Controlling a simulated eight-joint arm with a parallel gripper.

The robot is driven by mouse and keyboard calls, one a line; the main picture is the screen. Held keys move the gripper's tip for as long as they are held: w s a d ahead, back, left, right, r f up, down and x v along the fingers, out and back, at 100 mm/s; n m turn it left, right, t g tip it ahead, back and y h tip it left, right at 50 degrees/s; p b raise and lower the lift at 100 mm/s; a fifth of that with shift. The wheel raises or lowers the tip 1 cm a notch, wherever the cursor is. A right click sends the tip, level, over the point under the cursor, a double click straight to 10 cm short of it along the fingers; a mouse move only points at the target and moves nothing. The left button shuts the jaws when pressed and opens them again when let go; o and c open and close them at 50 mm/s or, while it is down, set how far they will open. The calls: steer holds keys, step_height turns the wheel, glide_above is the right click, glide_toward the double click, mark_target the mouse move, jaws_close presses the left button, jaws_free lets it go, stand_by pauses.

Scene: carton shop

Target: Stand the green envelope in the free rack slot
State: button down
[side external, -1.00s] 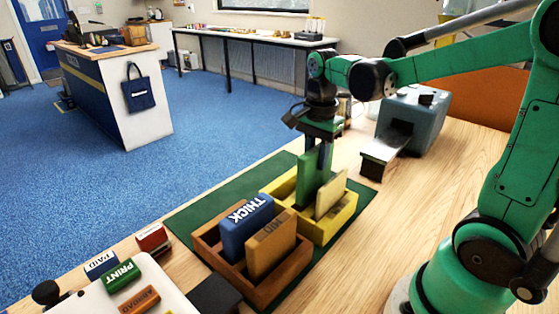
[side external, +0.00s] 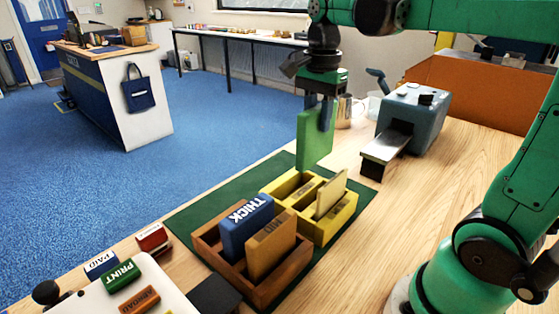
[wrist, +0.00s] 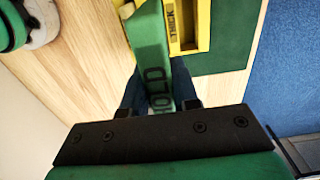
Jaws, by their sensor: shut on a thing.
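My gripper (side external: 324,120) is shut on the green envelope (side external: 315,140) and holds it upright in the air, above the far end of the yellow rack (side external: 338,225). The wrist view shows the green envelope (wrist: 150,50) between the fingers, with HOLD lettering on its edge. The yellow rack holds a cream envelope (side external: 331,193) standing slightly tilted; its other visible slots are empty. The brown rack (side external: 284,276) holds a blue THICK envelope (side external: 245,226) and a tan MID envelope (side external: 271,245).
Both racks stand on a green mat (side external: 200,213) on the wooden table. Table right of the racks is clear.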

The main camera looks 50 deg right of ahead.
steer(key=w+a, duration=0.3)
steer(key=a, duration=0.5)
steer(key=w+a, duration=0.4)
steer(key=a, duration=0.4)
step_height(320, 180, down, 7)
steer(key=shift+f, duration=0.15)
steer(key=shift+d+f, duration=0.1)
steer(key=shift+f, duration=0.2)
stand_by(0.8)
steer(key=shift+f, duration=0.65)
steer(key=shift+f, duration=0.15)
steer(key=shift+s+f, duration=0.1)
steer(key=shift+f, duration=1)
